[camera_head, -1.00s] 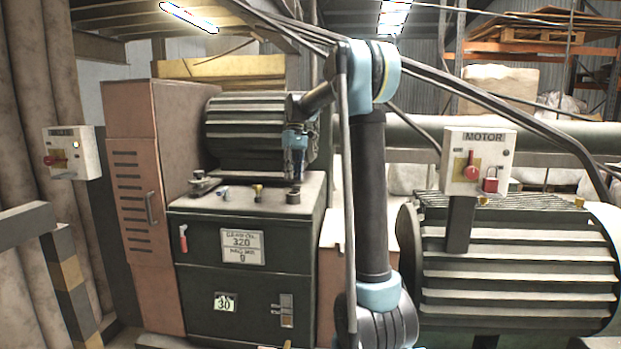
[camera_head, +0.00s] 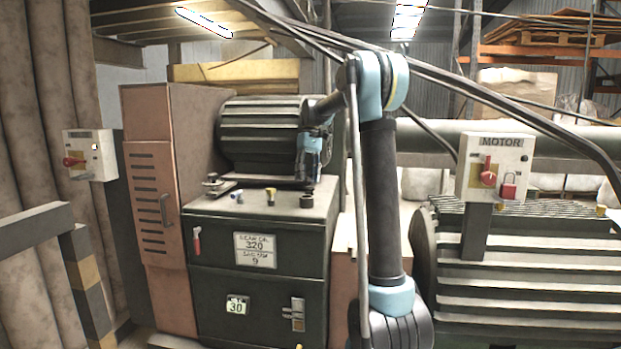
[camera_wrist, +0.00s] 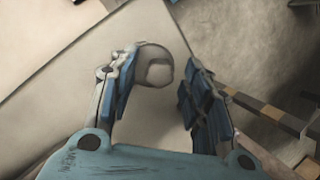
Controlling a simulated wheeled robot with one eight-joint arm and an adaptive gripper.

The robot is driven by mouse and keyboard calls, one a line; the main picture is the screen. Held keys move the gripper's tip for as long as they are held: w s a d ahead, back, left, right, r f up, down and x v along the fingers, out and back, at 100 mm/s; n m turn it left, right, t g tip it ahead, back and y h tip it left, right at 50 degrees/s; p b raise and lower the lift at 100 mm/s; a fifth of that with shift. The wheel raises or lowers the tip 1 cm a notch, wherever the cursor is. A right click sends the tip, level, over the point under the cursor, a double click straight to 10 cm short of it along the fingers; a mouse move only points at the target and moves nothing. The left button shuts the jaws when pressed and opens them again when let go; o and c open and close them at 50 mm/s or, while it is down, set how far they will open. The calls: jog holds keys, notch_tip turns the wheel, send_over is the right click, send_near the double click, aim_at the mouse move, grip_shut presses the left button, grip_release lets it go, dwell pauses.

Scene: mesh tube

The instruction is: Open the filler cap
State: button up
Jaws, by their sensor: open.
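The gearbox (camera_head: 285,285) is a dark green box with a pale top and a gear oil label on its front. A short dark round cap (camera_head: 307,201), which looks like the filler cap, stands near the right of its top. My gripper (camera_head: 308,182) points down just above this cap. In the wrist view, the round cap (camera_wrist: 158,66) shows between the spread blue-padded fingers, closer to the left one. My gripper (camera_wrist: 155,92) is open and holds nothing. Whether a finger touches the cap cannot be told.
A brass fitting (camera_head: 270,195), a bluish plug (camera_head: 236,195) and a dark fitting (camera_head: 213,184) stand left of the cap. A ribbed motor (camera_head: 260,135) is behind. A MOTOR switch box (camera_head: 495,168) with a red padlock (camera_head: 508,186) is at right.

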jog(key=v, duration=1.2)
jog(key=shift+w+f, duration=0.1)
jog(key=shift+c, duration=0.3)
